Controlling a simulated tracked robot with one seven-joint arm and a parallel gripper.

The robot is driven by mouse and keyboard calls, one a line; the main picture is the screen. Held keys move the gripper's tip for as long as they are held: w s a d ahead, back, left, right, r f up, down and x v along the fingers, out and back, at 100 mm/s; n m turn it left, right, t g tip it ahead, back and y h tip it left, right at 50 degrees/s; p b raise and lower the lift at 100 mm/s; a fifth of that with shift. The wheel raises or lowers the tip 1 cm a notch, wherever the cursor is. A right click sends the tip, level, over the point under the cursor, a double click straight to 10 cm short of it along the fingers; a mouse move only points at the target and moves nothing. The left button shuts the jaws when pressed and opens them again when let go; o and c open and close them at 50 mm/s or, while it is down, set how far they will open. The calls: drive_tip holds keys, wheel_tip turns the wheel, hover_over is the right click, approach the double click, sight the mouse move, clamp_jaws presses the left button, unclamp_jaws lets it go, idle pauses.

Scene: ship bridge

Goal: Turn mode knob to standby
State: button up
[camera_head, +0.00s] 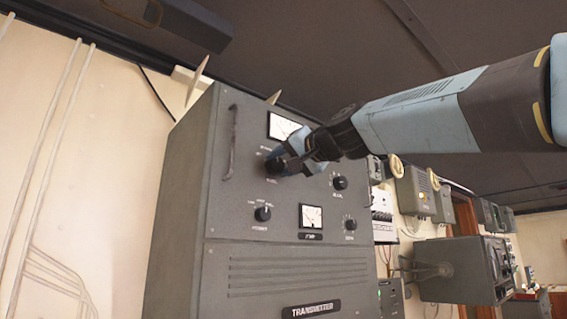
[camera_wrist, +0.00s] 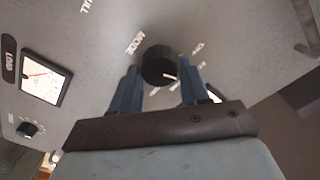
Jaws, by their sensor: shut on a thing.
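The mode knob (camera_wrist: 158,65) is a round black knob on the grey transmitter panel (camera_wrist: 105,50), with "MODE" printed beside it. The wrist picture is turned, so the lettering is tilted. A short white mark on the knob points toward the lower right of that view; the small position labels around it are too blurred to read. In the head view the knob (camera_head: 273,167) is at the panel's upper left, partly covered by my gripper (camera_head: 284,158). My gripper's blue fingers (camera_wrist: 161,72) are on either side of the knob, shut on it.
A meter (camera_head: 285,127) sits above and a second meter (camera_head: 311,216) below. A vertical handle (camera_head: 231,143) stands out at the panel's left edge. Grey wall boxes (camera_head: 413,196) are beyond the cabinet.

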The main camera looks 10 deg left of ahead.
drive_tip(key=o, duration=1)
drive_tip(key=v, duration=1.3)
drive_tip(key=shift+s+d, duration=0.25)
drive_tip(key=shift+d, duration=0.05)
drive_tip(key=shift+f, duration=0.15)
drive_tip(key=d+f+m+g+h, duration=0.1)
drive_tip(key=d+f+h, duration=0.4)
drive_tip(key=f, duration=0.8)
drive_tip(key=d+f+g+h, duration=0.1)
drive_tip(key=d+f+h, duration=0.35)
drive_tip(key=f, duration=0.85)
drive_tip(key=s+d+f+g+h, duration=0.1)
drive_tip(key=s+d+f, duration=0.2)
drive_tip(key=d+f, duration=0.2)
drive_tip(key=s+d+f+g+h, duration=0.1)
drive_tip(key=d+f, duration=0.4)
drive_tip(key=f, duration=0.6)
drive_tip(key=s+d+f+m+g+h, duration=0.1)
drive_tip(key=s+d+f+g+h, duration=0.1)
drive_tip(key=s+d+f, duration=0.3)
drive_tip(key=shift+s+f, duration=0.15)
drive_tip(key=shift+f, duration=0.8)
drive_tip(key=shift+s+f, duration=0.1)
drive_tip(key=shift+f, duration=0.9)
